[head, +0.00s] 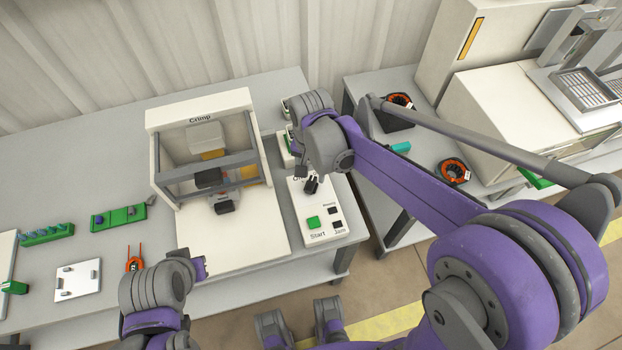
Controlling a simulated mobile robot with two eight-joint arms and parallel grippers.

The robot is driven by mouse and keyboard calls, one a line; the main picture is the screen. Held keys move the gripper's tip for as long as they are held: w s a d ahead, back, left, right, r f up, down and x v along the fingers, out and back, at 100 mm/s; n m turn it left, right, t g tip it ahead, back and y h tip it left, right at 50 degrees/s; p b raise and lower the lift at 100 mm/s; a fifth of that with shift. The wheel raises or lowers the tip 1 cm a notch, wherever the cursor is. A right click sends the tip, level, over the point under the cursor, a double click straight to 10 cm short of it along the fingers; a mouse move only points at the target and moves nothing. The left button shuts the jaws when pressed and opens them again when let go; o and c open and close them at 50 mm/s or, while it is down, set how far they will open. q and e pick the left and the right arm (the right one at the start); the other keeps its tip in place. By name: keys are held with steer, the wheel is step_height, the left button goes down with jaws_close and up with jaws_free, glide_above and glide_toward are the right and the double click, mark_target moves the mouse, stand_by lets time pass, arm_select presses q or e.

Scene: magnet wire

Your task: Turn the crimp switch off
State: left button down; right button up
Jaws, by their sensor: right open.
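The white control box (321,222) stands on the table to the right of the Crimp machine (200,120). It has a green Start button (313,222), and small black Ready and Jam indicators. The crimp switch is near the box's upper end, where the label is partly covered by my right gripper (306,178). The gripper points down right over that spot and is open. I cannot tell the dark switch from the fingertips, or whether they touch. My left gripper (200,267) is low, in front of the machine's white base, away from the box; its jaws are not clear.
Green racks (118,217), a white plate (78,280) and an orange-handled tool (134,259) lie on the left of the table. Orange-and-black coils (454,170) sit on the right table. A gap separates the two tables. Large white machines stand at the right.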

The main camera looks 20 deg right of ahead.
mark_target(311, 183)
steer(key=shift+f, duration=2.05)
jaws_close()
